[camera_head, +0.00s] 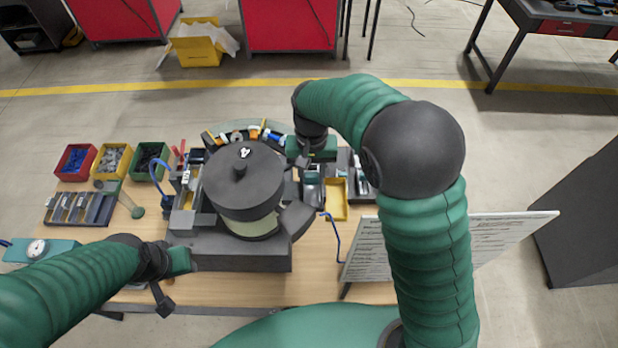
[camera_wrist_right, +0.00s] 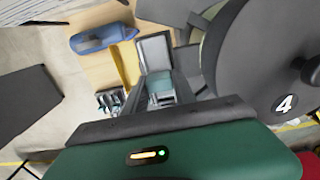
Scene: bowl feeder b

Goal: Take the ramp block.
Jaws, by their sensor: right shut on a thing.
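My right gripper (camera_head: 311,166) points down just right of the bowl feeder (camera_head: 243,180). In the wrist view the right gripper (camera_wrist_right: 163,98) is shut on a small teal-and-grey piece (camera_wrist_right: 160,82), which looks like the ramp block. The piece lies against a grey open part (camera_wrist_right: 155,50), and its lower side is hidden by the gripper. My left gripper (camera_head: 163,298) hangs over the table's front left, apart from everything; its jaws are too unclear to read.
Red (camera_head: 76,161), yellow (camera_head: 112,160) and green (camera_head: 150,161) bins stand at the left. A yellow tray (camera_head: 336,207) is right of the right gripper. A white board (camera_head: 490,235) stands at the table's right. Bare wood (camera_head: 230,288) shows along the front.

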